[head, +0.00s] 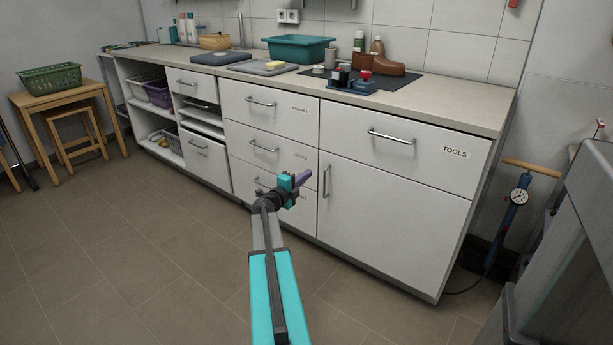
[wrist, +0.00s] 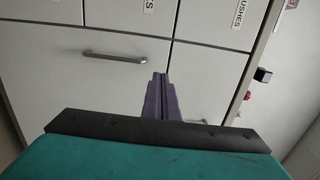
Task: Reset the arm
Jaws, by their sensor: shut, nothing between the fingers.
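My gripper (head: 303,178) is at the end of my extended arm, in front of the white cabinet (head: 390,210) below the counter. In the head view its purple fingers point right, towards the cabinet's door handle (head: 326,181); I cannot tell the exact gap. In the wrist view the two purple fingers (wrist: 160,92) are together, with nothing between them. Behind them the wrist view shows white cabinet fronts and a bar handle (wrist: 115,57). All the drawers and the door in front of me look closed.
The counter (head: 450,97) holds a teal basin (head: 298,48), a brown shoe (head: 385,66) and several small items. A blue pump (head: 516,205) stands right of the cabinet. A grey surface (head: 580,220) is at the far right. The tiled floor (head: 130,240) to the left is clear.

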